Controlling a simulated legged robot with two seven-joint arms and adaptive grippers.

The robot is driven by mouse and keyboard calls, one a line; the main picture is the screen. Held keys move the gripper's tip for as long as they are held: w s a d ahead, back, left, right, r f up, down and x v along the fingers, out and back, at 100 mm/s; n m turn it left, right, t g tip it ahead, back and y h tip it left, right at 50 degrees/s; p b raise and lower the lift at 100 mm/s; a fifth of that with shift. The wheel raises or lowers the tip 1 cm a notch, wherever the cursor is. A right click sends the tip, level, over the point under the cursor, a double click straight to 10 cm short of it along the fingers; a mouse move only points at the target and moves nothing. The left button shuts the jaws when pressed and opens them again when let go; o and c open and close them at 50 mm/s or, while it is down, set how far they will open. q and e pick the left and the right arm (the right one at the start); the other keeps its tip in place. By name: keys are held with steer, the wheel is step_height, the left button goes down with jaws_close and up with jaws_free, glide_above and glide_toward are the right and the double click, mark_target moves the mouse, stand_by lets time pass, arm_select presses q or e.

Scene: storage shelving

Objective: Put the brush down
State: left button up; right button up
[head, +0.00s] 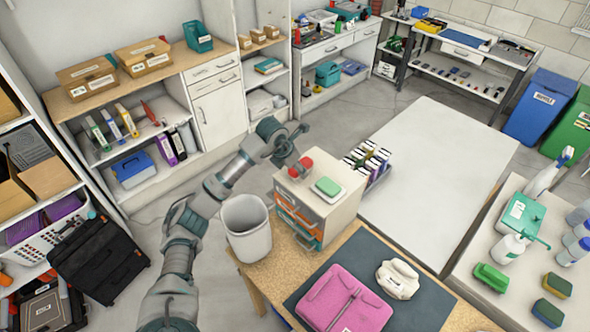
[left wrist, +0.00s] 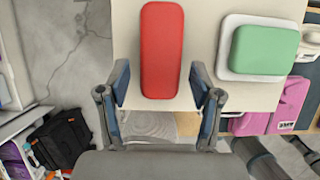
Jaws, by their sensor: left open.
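The brush appears as a red, rounded block (head: 305,162) lying on top of a small white drawer unit (head: 345,206). In the left wrist view the red brush (left wrist: 162,45) lies lengthwise, just beyond and between the fingertips. My left gripper (head: 291,150) is just above the brush; in the left wrist view its two fingers (left wrist: 160,86) are spread apart, with a gap on each side of the brush. Nothing is held in them. Part of the brush is hidden by the gripper in the head view. My right gripper is not in view.
A green sponge on a white dish (head: 327,187) lies right of the brush. Pink folded cloth (head: 345,300) lies on the dark mat in front.

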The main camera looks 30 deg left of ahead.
arm_select(q)
steer(key=v, duration=1)
steer(key=shift+s+a+r+b, duration=0.2)
steer(key=shift+a+r+b, duration=0.05)
steer(key=shift+r+b, duration=0.1)
steer(key=shift+d, duration=0.1)
